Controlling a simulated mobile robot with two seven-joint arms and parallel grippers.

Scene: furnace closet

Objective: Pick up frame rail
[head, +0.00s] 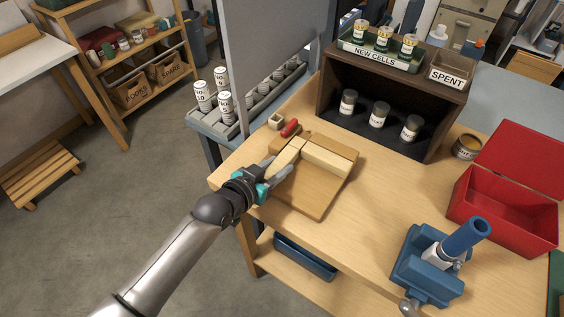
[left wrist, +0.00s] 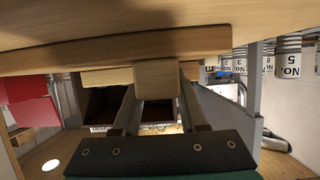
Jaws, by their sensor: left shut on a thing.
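A light wooden frame rail (head: 288,153) lies at the left side of a flat wooden board (head: 305,195) on the workbench. A second pale rail (head: 328,157) meets it near its far end and runs to the right. My left gripper (head: 279,168) reaches in from the left and is shut on the near end of the frame rail. In the left wrist view, the rail's square end (left wrist: 156,78) sits between the two fingers. Whether the rail touches the board is hard to tell. My right gripper is not in view.
A small wooden block (head: 275,122) and a red piece (head: 289,128) lie just behind the board. A dark shelf (head: 326,105) with cells stands behind, with a blue vise (head: 428,272) and open red box (head: 505,207) at right. A grey panel (head: 275,50) rises at back left.

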